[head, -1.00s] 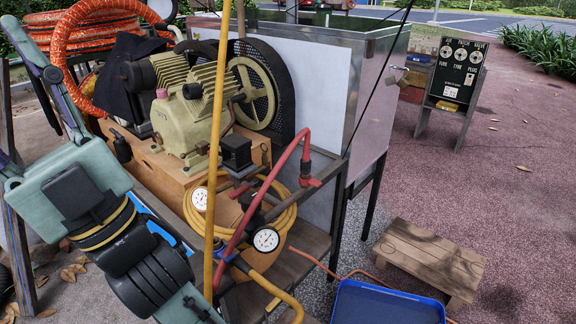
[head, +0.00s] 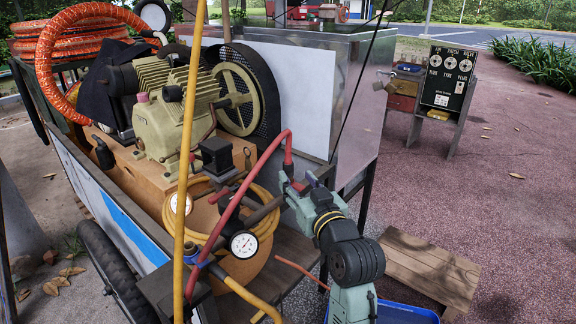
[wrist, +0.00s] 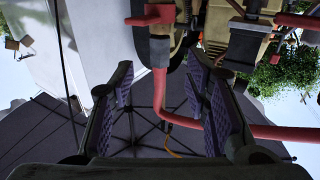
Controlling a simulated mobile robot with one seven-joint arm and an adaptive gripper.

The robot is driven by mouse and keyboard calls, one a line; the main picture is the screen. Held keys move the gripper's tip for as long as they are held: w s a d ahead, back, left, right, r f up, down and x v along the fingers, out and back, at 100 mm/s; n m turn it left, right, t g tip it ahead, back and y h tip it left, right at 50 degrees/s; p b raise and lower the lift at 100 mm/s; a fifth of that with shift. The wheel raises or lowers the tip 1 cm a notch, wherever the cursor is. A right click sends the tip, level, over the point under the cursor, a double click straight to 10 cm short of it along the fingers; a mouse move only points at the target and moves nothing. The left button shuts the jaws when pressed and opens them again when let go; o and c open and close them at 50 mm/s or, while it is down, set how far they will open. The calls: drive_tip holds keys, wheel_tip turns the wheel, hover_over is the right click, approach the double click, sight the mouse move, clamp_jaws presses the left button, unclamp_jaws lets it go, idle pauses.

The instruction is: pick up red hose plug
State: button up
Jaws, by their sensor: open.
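The red hose (head: 250,185) arches down to a dark collar at its end (head: 288,168), beside the cart's metal panel. The red fitting past that collar is mostly hidden by my gripper in the head view. In the wrist view the red plug fitting (wrist: 152,15) sits at the top, with the dark collar (wrist: 152,48) and red hose below it. My gripper (head: 300,184) is open at the hose end. In the wrist view its purple-padded fingers (wrist: 160,85) stand left and right of the hose; contact cannot be told.
The compressor (head: 170,125), a yellow pole (head: 190,150) and a pressure gauge (head: 243,244) stand left of my gripper. A wooden stool (head: 430,268) and blue tray (head: 405,314) are below right.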

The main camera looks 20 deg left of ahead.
sight(290, 168)
drive_tip(key=x, duration=0.2)
drive_tip(key=p+x, duration=0.1)
drive_tip(key=x, duration=0.3)
drive_tip(key=shift+r+p, duration=0.3)
drive_tip(key=shift+p, duration=0.1)
drive_tip(key=shift+w+a, duration=0.3)
drive_tip(key=shift+w, duration=0.1)
drive_tip(key=shift+f, duration=0.1)
drive_tip(key=shift+c, duration=0.5)
clamp_jaws()
